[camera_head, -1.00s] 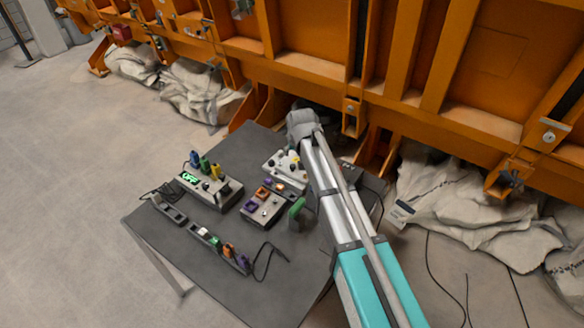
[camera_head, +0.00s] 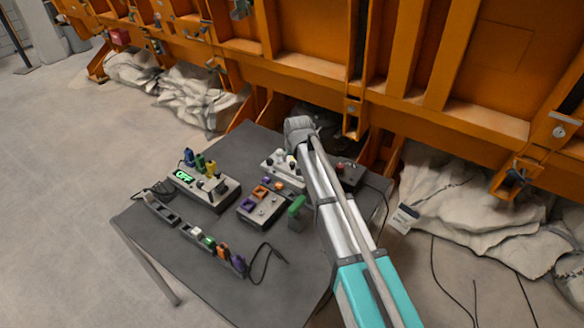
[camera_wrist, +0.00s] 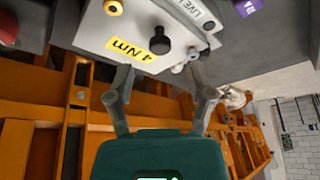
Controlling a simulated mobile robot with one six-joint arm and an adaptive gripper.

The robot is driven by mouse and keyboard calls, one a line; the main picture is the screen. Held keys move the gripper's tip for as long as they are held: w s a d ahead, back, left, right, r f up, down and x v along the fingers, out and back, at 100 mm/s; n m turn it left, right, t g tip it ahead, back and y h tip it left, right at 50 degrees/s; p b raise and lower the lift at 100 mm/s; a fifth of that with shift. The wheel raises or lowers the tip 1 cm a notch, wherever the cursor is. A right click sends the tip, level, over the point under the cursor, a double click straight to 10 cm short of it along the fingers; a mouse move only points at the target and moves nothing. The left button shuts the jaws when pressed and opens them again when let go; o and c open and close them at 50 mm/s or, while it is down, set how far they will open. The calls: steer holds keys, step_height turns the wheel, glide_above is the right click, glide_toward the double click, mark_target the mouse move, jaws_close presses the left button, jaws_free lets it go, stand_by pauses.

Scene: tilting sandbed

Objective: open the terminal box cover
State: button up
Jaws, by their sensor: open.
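A pale grey box (camera_wrist: 145,25) with a yellow "4 Nm" label, a black knob (camera_wrist: 159,42) and a grey knob (camera_wrist: 192,52) fills the top of the wrist view. I take it for the terminal box; its cover cannot be told apart clearly. It seems to be the pale box (camera_head: 275,166) at the table's back, partly behind my arm. My gripper (camera_wrist: 158,67) is open, its fingers apart with nothing between them, close to the box's edge near the knobs. In the head view my gripper is hidden behind my arm.
The dark table (camera_head: 235,145) also holds a box with a green OFF display (camera_head: 203,190), a box with purple and orange parts (camera_head: 262,206), a socket strip (camera_head: 212,247) and a small dark box (camera_head: 349,172). The orange steel frame (camera_head: 300,88) stands close behind.

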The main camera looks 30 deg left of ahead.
mark_target(292, 164)
steer(key=shift+b+x, duration=1.5)
steer(key=shift+x, duration=0.5)
jaws_close()
